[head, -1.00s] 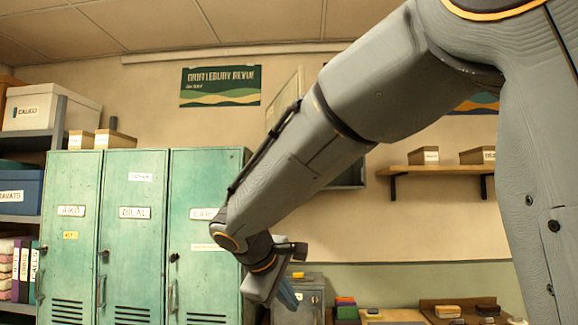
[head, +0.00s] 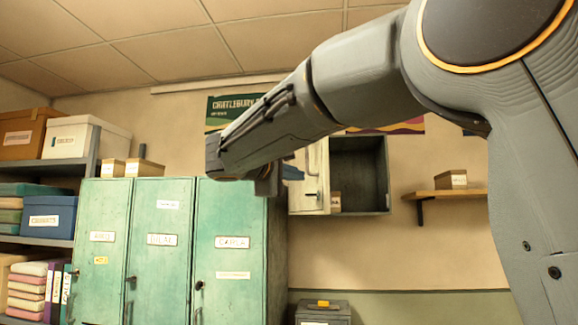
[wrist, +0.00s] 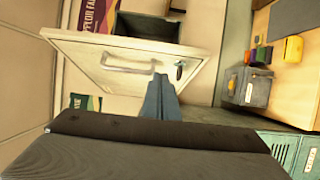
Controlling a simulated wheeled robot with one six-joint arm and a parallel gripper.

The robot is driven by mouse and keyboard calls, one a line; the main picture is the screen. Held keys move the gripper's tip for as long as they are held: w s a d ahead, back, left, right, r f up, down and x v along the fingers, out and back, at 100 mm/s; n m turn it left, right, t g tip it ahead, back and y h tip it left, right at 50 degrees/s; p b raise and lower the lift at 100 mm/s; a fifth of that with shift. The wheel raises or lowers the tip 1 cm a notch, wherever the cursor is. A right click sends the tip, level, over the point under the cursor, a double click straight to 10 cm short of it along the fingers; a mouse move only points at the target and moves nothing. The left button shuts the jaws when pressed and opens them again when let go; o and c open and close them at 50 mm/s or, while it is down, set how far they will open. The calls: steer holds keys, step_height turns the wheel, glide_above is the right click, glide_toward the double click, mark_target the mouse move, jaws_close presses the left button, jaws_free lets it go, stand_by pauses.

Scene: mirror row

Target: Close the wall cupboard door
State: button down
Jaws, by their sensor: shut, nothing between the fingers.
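The wall cupboard (head: 361,172) is a grey open box on the back wall, its dark inside showing. Its cream door (head: 314,165) stands open at the left side and has a handle and a lock. In the wrist view the door (wrist: 95,62) fills the upper middle, with its pale handle (wrist: 128,66) and dark lock. My gripper (head: 296,173) is shut and empty, its blue fingers beside the door. In the wrist view the fingers (wrist: 159,82) overlap the door's edge near the handle and lock; I cannot tell whether they touch.
Green lockers (head: 160,240) stand at the left, below my forearm. A shelf (head: 455,194) with a small box is on the wall right of the cupboard. A grey metal box (head: 322,312) is below; it also shows in the wrist view (wrist: 248,87). The wall under the cupboard is clear.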

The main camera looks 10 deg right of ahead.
steer(key=d+p, duration=0.1)
steer(key=d, duration=0.1)
steer(key=w+d+p, duration=0.2)
steer(key=d, duration=0.1)
steer(key=shift+w+d, duration=0.2)
steer(key=shift+d, duration=0.2)
steer(key=shift+d, duration=0.1)
